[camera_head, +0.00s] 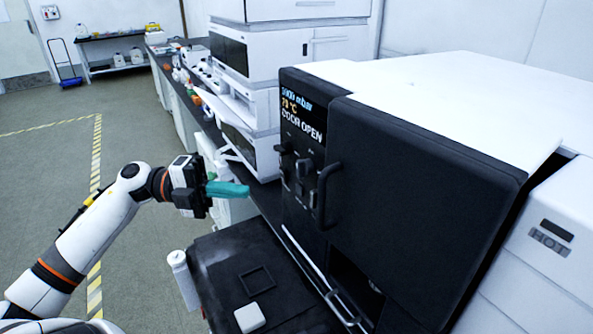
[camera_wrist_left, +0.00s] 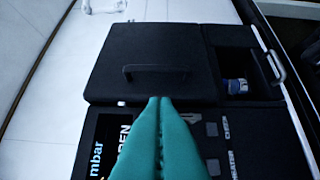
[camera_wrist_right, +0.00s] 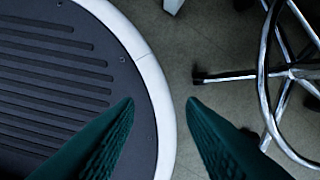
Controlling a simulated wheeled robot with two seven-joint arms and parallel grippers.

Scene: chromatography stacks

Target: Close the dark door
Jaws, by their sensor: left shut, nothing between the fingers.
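The dark door (camera_head: 420,180) is a black panel on the front of a white-topped instrument, with a black bar handle (camera_head: 328,195) on its left side. The display (camera_head: 300,115) beside it reads DOOR OPEN. A dark opening with a small item in it shows beside the panel in the left wrist view (camera_wrist_left: 236,86). My left gripper (camera_head: 246,191) is shut and empty, left of the handle and apart from it. In the left wrist view its teal fingers (camera_wrist_left: 160,99) point towards the handle (camera_wrist_left: 156,69).
Knobs (camera_head: 297,170) sit between display and handle. A metal rail (camera_head: 312,262) runs below. A black surface with a white block (camera_head: 249,317) and a white bottle (camera_head: 182,275) lie lower left. Stacked white instruments (camera_head: 250,105) stand behind. Floor at left is clear.

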